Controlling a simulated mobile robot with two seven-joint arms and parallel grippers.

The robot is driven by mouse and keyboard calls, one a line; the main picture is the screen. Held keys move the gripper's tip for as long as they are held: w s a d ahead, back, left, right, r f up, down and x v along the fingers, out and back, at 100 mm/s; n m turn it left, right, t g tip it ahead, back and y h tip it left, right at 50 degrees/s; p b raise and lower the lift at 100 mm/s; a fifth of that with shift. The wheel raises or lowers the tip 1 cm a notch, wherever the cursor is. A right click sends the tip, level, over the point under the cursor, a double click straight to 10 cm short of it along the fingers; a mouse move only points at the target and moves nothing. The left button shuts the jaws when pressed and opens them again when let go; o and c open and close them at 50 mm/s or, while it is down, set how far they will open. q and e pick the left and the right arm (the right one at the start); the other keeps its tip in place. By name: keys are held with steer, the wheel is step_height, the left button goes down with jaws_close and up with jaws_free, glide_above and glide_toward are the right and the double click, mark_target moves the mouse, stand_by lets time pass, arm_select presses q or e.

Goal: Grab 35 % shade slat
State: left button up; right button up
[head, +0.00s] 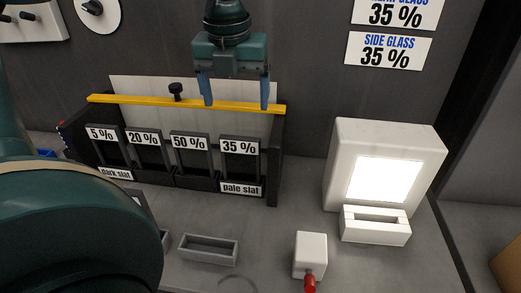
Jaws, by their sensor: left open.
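The 35 % slat (241,147) is dark-framed with a white label and stands upright at the right end of the dark rack (273,165). Beside it, from right to left, stand the 50 % slat (190,142), the 20 % slat (144,138) and the 5 % slat (102,134). My left gripper (237,105) points down, open, with its fingers apart and nothing between them. In the picture it is just above the 35 % slat, overlapping the yellow bar; I cannot tell its exact depth. My right gripper is not in view.
A yellow bar (130,101) with a black knob (176,91) crosses the pale panel behind the slats. A white lit box (345,150) with a slotted holder (376,227) stands right. A grey tray (209,249) and white block (310,252) sit in front. Wall signs read 35 %.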

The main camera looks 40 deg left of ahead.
mark_target(239, 137)
arm_select(q)
steer(key=f, duration=0.2)
steer(key=f+b, duration=0.1)
steer(key=f, duration=0.4)
steer(key=shift+w+a+f, duration=0.2)
steer(key=shift+w+a, duration=0.05)
steer(key=shift+w, duration=0.1)
steer(key=shift+f+b, duration=0.3)
steer(key=shift+f, duration=0.15)
steer(key=f, duration=0.4)
steer(key=shift+w+a+f+b, duration=0.15)
steer(key=shift+w+f+b, duration=0.15)
steer(key=shift+w+b, duration=0.1)
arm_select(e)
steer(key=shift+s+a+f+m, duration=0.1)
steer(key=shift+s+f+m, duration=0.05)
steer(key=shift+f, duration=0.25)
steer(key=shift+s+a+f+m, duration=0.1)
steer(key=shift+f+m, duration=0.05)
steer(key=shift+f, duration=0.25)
arm_select(q)
steer(key=c, duration=0.9)
